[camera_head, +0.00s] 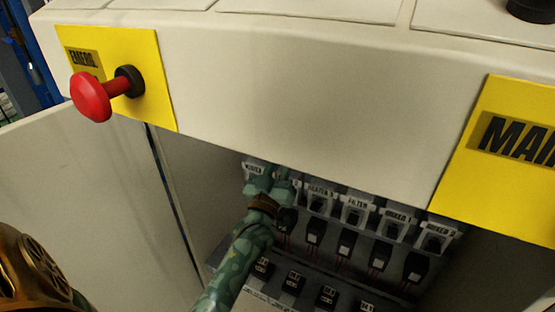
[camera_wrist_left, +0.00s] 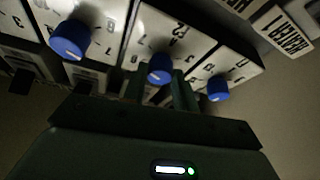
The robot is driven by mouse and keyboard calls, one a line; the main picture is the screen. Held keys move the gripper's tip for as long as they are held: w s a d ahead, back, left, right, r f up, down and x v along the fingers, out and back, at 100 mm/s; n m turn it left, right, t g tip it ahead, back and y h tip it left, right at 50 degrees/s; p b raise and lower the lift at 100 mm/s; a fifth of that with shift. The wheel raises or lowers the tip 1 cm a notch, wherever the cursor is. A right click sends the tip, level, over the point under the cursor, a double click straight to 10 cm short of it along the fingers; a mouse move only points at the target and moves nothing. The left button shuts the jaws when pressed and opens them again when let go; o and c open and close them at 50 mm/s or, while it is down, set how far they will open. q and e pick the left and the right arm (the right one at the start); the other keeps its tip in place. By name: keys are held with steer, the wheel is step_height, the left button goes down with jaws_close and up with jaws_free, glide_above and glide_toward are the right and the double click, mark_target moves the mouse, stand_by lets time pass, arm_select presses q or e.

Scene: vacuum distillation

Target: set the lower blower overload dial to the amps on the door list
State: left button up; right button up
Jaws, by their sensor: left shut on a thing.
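My left gripper (camera_head: 266,180) reaches into the open cabinet, at the left end of the row of labelled devices. In the left wrist view its two fingers (camera_wrist_left: 160,88) are shut on the middle blue dial (camera_wrist_left: 160,68), one on each side. That dial sits on a white plate with printed numbers, partly hidden by the fingers; I cannot read its setting. Similar blue dials stand to its left (camera_wrist_left: 70,40) and right (camera_wrist_left: 219,88), apart from the fingers. No plate name for the held dial is legible. The open door (camera_head: 75,195) shows no readable list. My right gripper is not in view.
The cabinet's front panel (camera_head: 290,75) overhangs the opening. A red emergency knob (camera_head: 92,97) sticks out at upper left, and a yellow label (camera_head: 505,150) is at right. Labelled devices (camera_head: 355,212) stand close together right of my gripper, with black switches (camera_head: 327,296) below.

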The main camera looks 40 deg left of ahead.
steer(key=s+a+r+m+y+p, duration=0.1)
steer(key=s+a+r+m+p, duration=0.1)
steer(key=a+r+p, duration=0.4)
arm_select(q)
steer(key=shift+d+r+n+g+p, duration=0.1)
steer(key=shift+r+n+g+p, duration=0.15)
steer(key=shift+n+g+p, duration=2.05)
steer(key=shift+d+r+n+g+p, duration=0.1)
steer(key=shift+r+n+g+p, duration=0.25)
steer(key=shift+n+p, duration=3.75)
steer(key=shift+d+r+n+g+p, duration=0.15)
steer(key=shift+n+g+p, duration=1.05)
steer(key=shift+n, duration=4.2)
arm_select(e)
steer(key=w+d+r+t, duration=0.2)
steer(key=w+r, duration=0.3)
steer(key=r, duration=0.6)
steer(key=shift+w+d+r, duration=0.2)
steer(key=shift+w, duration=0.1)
arm_select(q)
steer(key=shift+a+g, duration=0.1)
steer(key=shift+g, duration=0.15)
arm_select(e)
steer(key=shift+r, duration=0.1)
arm_select(q)
steer(key=o, duration=1)
steer(key=shift+c, duration=0.2)
